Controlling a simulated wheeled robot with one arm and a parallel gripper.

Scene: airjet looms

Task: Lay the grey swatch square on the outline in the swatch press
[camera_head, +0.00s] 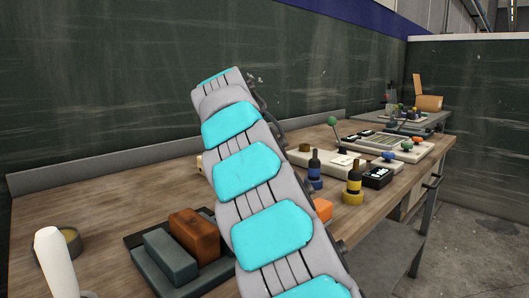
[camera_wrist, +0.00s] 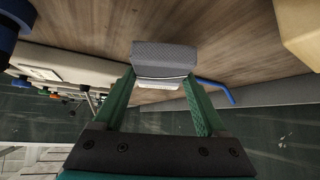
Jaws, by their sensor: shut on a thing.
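My gripper (camera_wrist: 163,85) shows in the wrist view, with its two green fingers shut on a grey textured piece, which looks like the grey swatch (camera_wrist: 165,55). A paler layer shows along its lower edge in that view. The wood table lies behind it, and I cannot tell the gap between them. In the head view my arm crosses the middle and my gripper and the swatch are hidden. A low cream unit (camera_head: 337,166) with a white patch on top, perhaps the swatch press, stands right of my arm. I cannot make out an outline on it.
Two dark bottles on blue (camera_head: 315,183) and yellow (camera_head: 352,197) bases stand near the cream unit. A dark tray (camera_head: 138,241) holds a brown block (camera_head: 195,233) and a grey-green block (camera_head: 170,257). A blue rod (camera_wrist: 217,91) lies near the swatch. The table's back left is clear.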

